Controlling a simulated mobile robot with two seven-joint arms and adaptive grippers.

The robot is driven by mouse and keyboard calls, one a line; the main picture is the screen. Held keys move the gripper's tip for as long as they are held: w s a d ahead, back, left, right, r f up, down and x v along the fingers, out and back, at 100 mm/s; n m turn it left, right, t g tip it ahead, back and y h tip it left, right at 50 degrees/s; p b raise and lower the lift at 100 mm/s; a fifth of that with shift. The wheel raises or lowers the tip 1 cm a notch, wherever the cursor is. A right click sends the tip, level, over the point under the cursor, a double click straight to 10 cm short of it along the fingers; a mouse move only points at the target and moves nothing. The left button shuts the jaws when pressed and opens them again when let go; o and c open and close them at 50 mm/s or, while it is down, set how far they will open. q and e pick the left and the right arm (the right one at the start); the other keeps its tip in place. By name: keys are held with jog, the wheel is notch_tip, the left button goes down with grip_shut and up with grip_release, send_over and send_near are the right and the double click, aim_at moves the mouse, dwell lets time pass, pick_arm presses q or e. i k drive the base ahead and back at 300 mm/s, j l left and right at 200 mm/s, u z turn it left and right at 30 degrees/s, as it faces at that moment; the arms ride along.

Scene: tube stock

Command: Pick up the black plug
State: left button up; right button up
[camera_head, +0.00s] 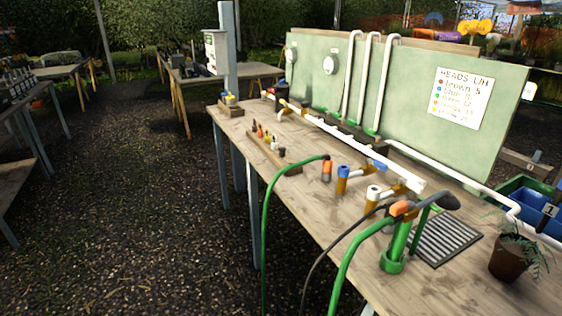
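A narrow wooden rack (262,150) lies on the left part of the wooden workbench, near its front edge. Several small pieces in dark, orange, red, yellow and pale colours stand in a row on it. A small dark piece (281,152) at the rack's near end may be the black plug; it is too small to be sure, and other pieces in the row also look dark. Neither of my grippers is in view.
The workbench (330,225) also bears a long white pipe (345,138), blue-topped and white-topped fittings, and a green upright holder (393,255) with hoses. A grey grate (445,238) and potted plant (507,260) are at right. A green board (400,95) stands behind.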

aim_at(282, 150)
jog(key=i+j+z, duration=0.2)
jog(key=i+j, duration=0.75)
jog(key=i, duration=0.15)
jog(key=i+j+z, duration=0.15)
jog(key=z, duration=0.2)
jog(key=j+z, duration=0.35)
jog(key=i+j+z, duration=0.15)
jog(key=z, duration=0.2)
jog(key=j, duration=0.1)
